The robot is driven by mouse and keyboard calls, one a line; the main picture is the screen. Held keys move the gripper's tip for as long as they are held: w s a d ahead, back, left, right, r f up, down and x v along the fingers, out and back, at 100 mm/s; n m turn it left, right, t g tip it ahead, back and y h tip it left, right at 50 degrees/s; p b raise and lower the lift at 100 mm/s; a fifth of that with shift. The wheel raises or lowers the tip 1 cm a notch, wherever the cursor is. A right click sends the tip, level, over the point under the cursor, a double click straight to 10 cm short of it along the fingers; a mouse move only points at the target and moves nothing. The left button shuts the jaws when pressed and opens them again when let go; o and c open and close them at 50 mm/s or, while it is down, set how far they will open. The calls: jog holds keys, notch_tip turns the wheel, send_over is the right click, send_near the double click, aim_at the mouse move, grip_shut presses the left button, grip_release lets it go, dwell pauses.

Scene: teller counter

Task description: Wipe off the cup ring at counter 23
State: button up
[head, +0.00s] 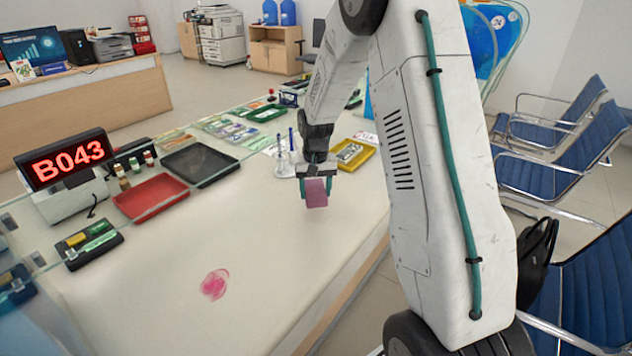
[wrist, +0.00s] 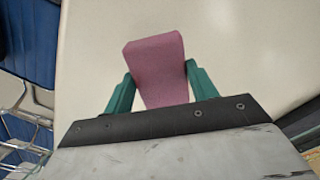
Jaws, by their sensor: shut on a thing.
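A pink-red stain (head: 215,284) lies on the front part of the pale counter (head: 150,285); it is a smeared, roundish mark. My gripper (head: 316,192) is shut on a pink sponge-like block (head: 317,197) and holds it over the counter, to the right of and farther back than the stain. In the wrist view the pink block (wrist: 158,70) sits between the two green fingers of my gripper (wrist: 160,85), with bare counter beyond it. The stain does not show in the wrist view.
A red tray (head: 151,197), a black tray (head: 199,164) and a yellow tray (head: 350,154) stand behind the stain. A pen stand (head: 284,165) is near my gripper. Blue chairs (head: 560,150) stand right of the counter. The counter around the stain is clear.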

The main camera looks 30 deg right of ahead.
jog(key=shift+d+r, duration=0.1)
jog(key=shift+r, duration=1.25)
